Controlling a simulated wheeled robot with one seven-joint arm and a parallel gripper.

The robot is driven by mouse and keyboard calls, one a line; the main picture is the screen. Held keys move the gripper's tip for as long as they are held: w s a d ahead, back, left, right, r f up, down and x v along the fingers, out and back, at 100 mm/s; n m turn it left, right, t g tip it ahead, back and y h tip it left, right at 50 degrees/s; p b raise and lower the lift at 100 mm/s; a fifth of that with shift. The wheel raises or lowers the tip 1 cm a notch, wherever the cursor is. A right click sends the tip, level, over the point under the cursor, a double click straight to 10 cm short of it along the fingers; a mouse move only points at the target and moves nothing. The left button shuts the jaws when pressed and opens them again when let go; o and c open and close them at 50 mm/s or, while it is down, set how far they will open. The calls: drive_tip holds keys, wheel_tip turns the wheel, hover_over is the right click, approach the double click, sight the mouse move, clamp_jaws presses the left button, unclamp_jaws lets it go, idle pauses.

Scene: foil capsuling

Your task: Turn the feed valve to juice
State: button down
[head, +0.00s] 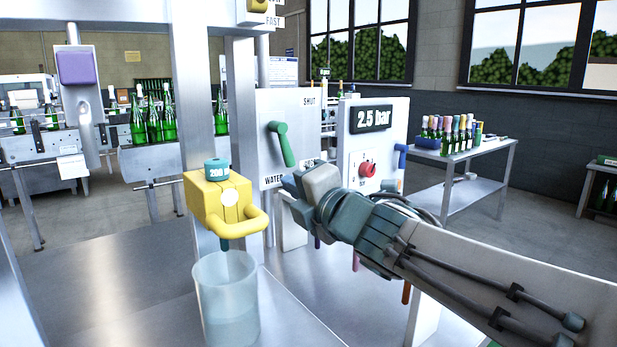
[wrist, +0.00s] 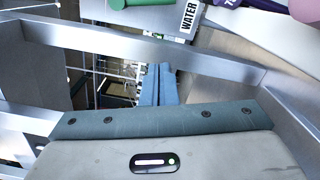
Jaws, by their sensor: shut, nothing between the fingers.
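The feed valve's green lever (head: 281,145) is on a pale panel (head: 262,115) in the head view. The panel is marked SHUT at the top and WATER at the lower left; a lower-right label is partly hidden by my gripper. The lever slants, its thick knob at the upper left. My gripper (head: 286,196) is just below and right of the lever, apart from it. In the wrist view its blue-grey fingers (wrist: 157,86) are together and empty. A bit of green (wrist: 132,3) and the WATER label (wrist: 188,18) show at that view's top edge.
A yellow tap block (head: 222,200) with a looped handle hangs over a clear beaker (head: 226,300) left of my gripper. A gauge panel (head: 398,110) reading 2.5 bar, with a red knob (head: 367,169), stands to the right. Metal posts and rails are close around.

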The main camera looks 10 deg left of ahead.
sight(283, 144)
drive_tip(key=w+a, duration=0.1)
drive_tip(key=w, duration=0.2)
drive_tip(key=w+a, duration=0.2)
drive_tip(key=w, duration=0.1)
drive_tip(key=w+a+r+p, duration=0.1)
drive_tip(key=w, duration=0.2)
drive_tip(key=shift+a+r, duration=0.1)
drive_tip(key=shift+a, duration=0.3)
drive_tip(key=shift+w+d, duration=0.15)
drive_tip(key=shift+w, duration=0.25)
